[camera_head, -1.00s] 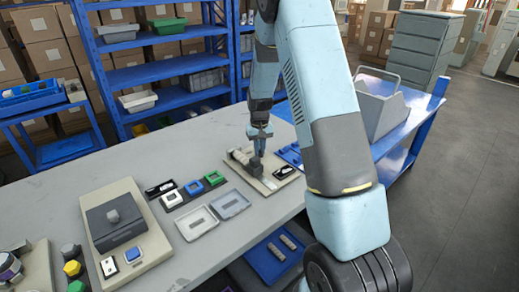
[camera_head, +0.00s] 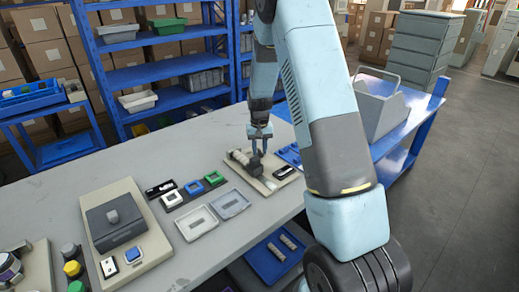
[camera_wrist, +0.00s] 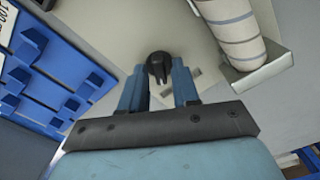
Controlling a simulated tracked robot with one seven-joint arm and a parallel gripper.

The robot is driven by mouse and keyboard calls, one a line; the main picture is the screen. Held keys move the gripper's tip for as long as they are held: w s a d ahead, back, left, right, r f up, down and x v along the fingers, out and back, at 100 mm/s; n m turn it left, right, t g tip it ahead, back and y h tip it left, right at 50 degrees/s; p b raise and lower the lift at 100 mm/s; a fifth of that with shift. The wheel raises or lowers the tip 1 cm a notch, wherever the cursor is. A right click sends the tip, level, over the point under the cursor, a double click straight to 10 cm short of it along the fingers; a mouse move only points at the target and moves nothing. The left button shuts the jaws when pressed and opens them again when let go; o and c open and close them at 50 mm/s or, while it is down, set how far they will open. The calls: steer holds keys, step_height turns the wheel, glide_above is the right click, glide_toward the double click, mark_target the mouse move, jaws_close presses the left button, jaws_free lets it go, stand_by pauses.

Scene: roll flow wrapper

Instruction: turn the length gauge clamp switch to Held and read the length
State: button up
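The length gauge (camera_head: 270,185) is a beige plate on the bench with a pale roll (camera_head: 239,156) lying in a holder. The roll also shows at the upper right of the wrist view (camera_wrist: 228,22), pale with grey bands. A dark pointer-shaped knob (camera_wrist: 160,67), seemingly the clamp switch, stands on the plate. My gripper (camera_wrist: 160,80) points down over it, with one blue finger on each side, and appears shut on it. A small grey plate beside the knob is partly hidden by a finger. No switch lettering or length is readable.
A small black-and-white part (camera_head: 284,172) sits at the gauge's right end. Blue trays stand behind it. Coloured frames (camera_head: 194,188) and two shallow grey trays (camera_head: 230,204) lie to the left. A grey box device (camera_head: 115,222) stands farther left.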

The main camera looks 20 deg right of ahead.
mark_target(259, 151)
steer(key=shift+o, duration=0.6)
step_height(259, 151, up, 14)
steer(key=shift+f, duration=0.2)
steer(key=shift+r, duration=0.1)
stand_by(0.3)
steer(key=s+a+r+t, duration=0.1)
steer(key=s+r+t, duration=0.2)
steer(key=s+r, duration=1.25)
steer(key=s+a+r+n+t, duration=0.1)
steer(key=s+r+t, duration=0.1)
steer(key=s, duration=1.9)
steer(key=shift+r+n+t, duration=0.3)
steer(key=shift+r, duration=0.25)
